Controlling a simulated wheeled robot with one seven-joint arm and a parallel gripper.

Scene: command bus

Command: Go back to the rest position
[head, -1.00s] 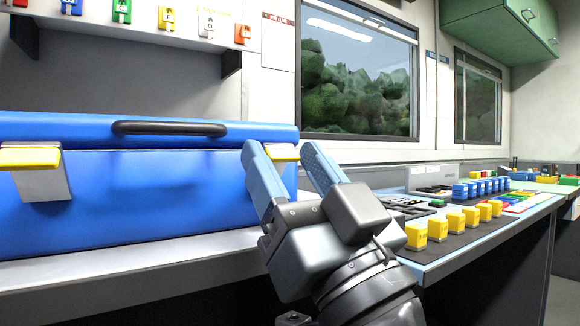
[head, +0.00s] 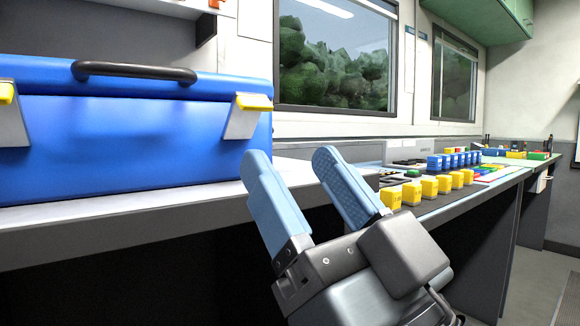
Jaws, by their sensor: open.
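My gripper (head: 292,165) is in the lower middle of the head view. Its two blue fingers are spread apart and point up and to the left, with nothing between them. It is in front of the worktop's front edge, to the right of the blue case. The rest of my arm runs out of the picture at the bottom.
A closed blue case (head: 150,150) with a black handle and yellow-tipped latches stands on the worktop (head: 110,215) at left. Several yellow blocks (head: 429,186) and blue blocks (head: 434,163) stand in rows on the right-hand counter. Floor (head: 545,270) shows free at the far right.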

